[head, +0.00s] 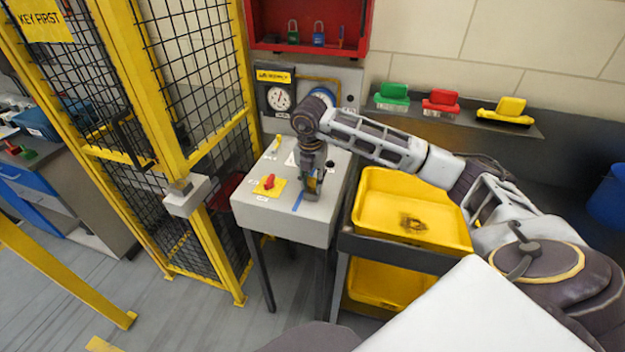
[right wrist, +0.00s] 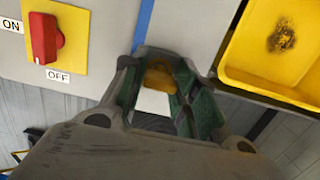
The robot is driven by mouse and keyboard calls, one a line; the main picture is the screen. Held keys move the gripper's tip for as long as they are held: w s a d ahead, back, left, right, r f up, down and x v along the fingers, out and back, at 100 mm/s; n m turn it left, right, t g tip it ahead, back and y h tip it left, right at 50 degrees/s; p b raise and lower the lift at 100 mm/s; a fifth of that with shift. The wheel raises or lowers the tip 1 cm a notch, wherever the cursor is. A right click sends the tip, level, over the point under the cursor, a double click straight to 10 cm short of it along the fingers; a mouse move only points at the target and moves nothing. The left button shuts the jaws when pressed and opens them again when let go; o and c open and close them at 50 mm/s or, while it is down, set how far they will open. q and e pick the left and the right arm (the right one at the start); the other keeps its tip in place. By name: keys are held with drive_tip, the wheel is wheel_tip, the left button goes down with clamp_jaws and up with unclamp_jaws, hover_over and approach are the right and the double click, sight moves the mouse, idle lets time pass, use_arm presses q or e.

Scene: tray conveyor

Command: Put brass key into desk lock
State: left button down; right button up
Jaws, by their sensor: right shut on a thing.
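My right gripper (head: 312,186) points down over the front part of the grey desk box (head: 280,219), next to a blue strip. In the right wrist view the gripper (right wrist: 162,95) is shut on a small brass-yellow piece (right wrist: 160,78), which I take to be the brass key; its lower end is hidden. A pale patch shows below it between the fingers. In the head view the fingers hide the key. I cannot make out the desk lock for certain; a small dark round spot (head: 329,164) shows on the desk top right of the gripper. My left gripper is not in view.
A red ON/OFF switch (head: 269,182) on a yellow plate sits left of the gripper; it also shows in the right wrist view (right wrist: 43,38). Yellow trays (head: 375,222) stand close on the right. A yellow mesh fence (head: 205,160) stands on the left. Gauges (head: 279,99) rise behind the desk.

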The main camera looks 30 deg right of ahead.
drive_tip(key=shift+f, duration=0.25)
drive_tip(key=o, duration=1.1)
drive_tip(key=shift+r, duration=0.1)
wheel_tip(320, 180, up, 12)
drive_tip(key=a, duration=0.1)
drive_tip(key=shift+s, duration=0.45)
drive_tip(key=shift+f, duration=0.2)
idle(0.4)
